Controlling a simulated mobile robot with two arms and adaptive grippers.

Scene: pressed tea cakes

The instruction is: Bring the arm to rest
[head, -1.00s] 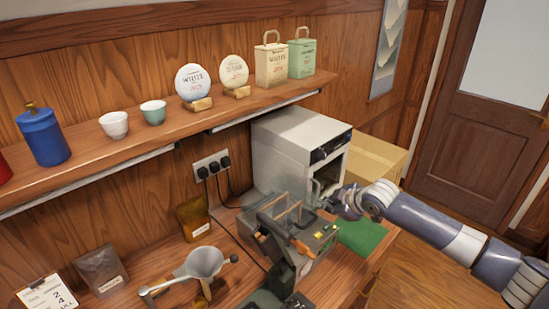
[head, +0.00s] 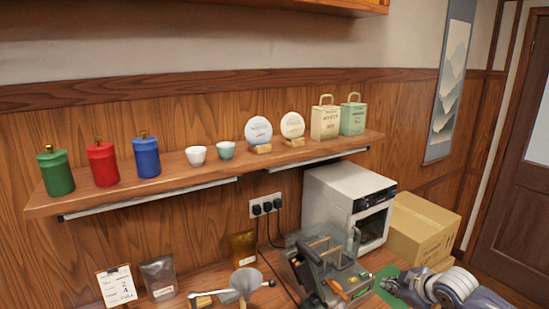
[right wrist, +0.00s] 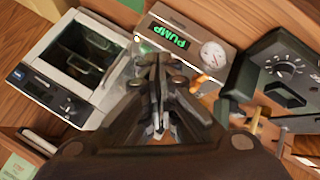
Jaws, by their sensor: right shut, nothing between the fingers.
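My right gripper (head: 394,284) is low at the right in the head view, over the green mat (head: 388,271) and to the right of the dark press machine (head: 322,268). In the right wrist view its fingers (right wrist: 158,75) are together with nothing between them. The white oven-like cabinet (head: 335,200) stands behind and to the left of it, and also shows in the right wrist view (right wrist: 50,45). My left gripper is in neither current view.
A box marked PUMP (right wrist: 215,45) lies just beyond my fingers, and a dark unit with a dial (right wrist: 295,75) is at the right. A cardboard box (head: 420,228) stands right of the cabinet. The shelf (head: 200,182) holds canisters, cups, tea cakes and bags.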

